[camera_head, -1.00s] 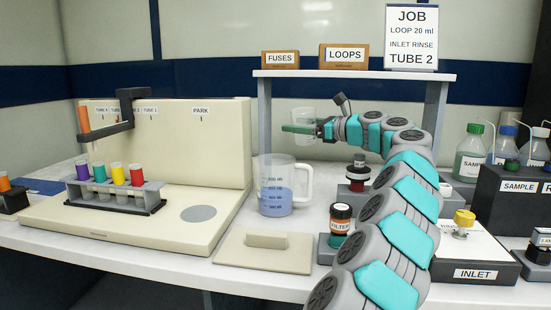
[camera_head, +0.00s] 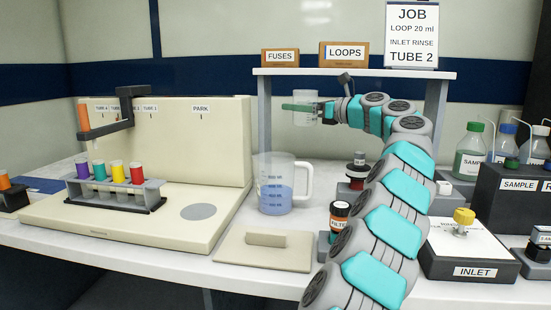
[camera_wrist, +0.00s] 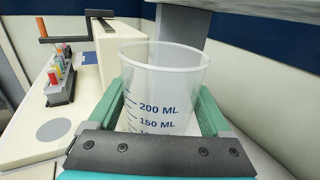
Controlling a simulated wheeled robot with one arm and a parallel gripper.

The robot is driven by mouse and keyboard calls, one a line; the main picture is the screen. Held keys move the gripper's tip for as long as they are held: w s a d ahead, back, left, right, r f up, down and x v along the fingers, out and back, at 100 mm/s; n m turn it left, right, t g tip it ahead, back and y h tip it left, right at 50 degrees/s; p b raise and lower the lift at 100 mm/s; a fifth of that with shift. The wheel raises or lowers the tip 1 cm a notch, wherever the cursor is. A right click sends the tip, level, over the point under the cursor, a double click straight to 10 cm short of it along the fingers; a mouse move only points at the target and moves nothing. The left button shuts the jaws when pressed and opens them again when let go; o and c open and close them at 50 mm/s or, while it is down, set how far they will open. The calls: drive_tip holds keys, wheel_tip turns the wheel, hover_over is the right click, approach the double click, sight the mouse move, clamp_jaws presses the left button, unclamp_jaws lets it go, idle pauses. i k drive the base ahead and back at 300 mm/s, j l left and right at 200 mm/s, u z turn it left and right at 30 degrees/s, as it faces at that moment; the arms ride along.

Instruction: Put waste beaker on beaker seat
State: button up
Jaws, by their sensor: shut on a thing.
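A clear, empty-looking beaker (camera_wrist: 165,85) with blue volume marks is between the green fingers of my gripper (camera_wrist: 156,108), which is shut on it. The beaker (camera_head: 306,117) also shows in the head view, upright and held in the air by my gripper (camera_head: 300,107), under the shelf and above the bench. A flat grey disc (camera_head: 198,212), which looks like the beaker seat, lies bare on the cream base, lower and to the left of my gripper. The disc also shows in the wrist view (camera_wrist: 53,129).
A jug (camera_head: 275,200) of blue liquid stands right of the cream base, between the disc and my gripper. A rack of coloured tubes (camera_head: 115,190) stands left of the disc. The shelf (camera_head: 355,74) is above my gripper. A cream plate (camera_head: 240,255) lies in front.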

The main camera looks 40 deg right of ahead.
sight(199, 211)
drive_tip(key=k+j, duration=0.8)
drive_tip(key=j, duration=0.15)
